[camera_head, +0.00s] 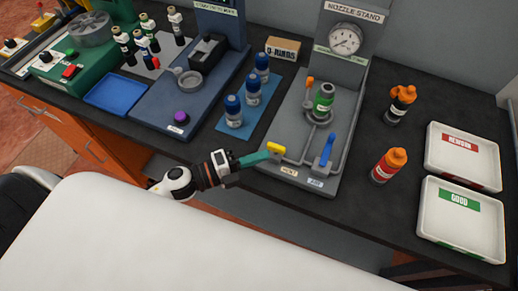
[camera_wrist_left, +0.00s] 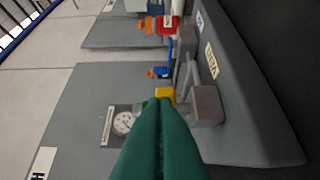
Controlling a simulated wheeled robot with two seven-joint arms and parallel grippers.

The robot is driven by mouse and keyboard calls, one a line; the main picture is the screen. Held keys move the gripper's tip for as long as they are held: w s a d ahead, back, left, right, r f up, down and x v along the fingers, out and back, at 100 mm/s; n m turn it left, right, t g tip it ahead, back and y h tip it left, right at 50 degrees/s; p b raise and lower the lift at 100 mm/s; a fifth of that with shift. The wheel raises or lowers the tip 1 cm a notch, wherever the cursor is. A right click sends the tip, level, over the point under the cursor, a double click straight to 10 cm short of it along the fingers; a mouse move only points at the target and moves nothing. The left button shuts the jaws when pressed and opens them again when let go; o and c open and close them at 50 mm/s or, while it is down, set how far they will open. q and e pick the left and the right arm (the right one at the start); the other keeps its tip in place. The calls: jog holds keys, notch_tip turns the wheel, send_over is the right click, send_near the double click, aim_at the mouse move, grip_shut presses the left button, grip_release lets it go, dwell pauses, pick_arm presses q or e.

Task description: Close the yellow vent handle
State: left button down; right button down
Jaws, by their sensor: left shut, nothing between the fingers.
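The yellow vent handle (camera_head: 276,148) is at the front left of the grey nozzle stand (camera_head: 345,165), above the VENT label. In the left wrist view the yellow handle (camera_wrist_left: 165,94) shows just beyond my fingertips, partly hidden by them. My left gripper (camera_head: 266,155) reaches in from the left, its teal fingers shut and empty. Its tips are at the yellow handle; I cannot tell whether they touch it. The shut fingers fill the lower middle of the left wrist view (camera_wrist_left: 158,104). My right gripper is not in view.
A blue handle (camera_head: 327,150) stands right of the yellow one, by the AIR label. A green-banded bottle (camera_head: 323,102) sits on the stand. Blue-capped bottles (camera_head: 234,110) stand left. Orange-capped bottles (camera_head: 387,166) and two white trays (camera_head: 430,215) are right. Bare dark counter lies between.

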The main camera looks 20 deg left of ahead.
pick_arm(q)
jog(key=shift+w, duration=0.45)
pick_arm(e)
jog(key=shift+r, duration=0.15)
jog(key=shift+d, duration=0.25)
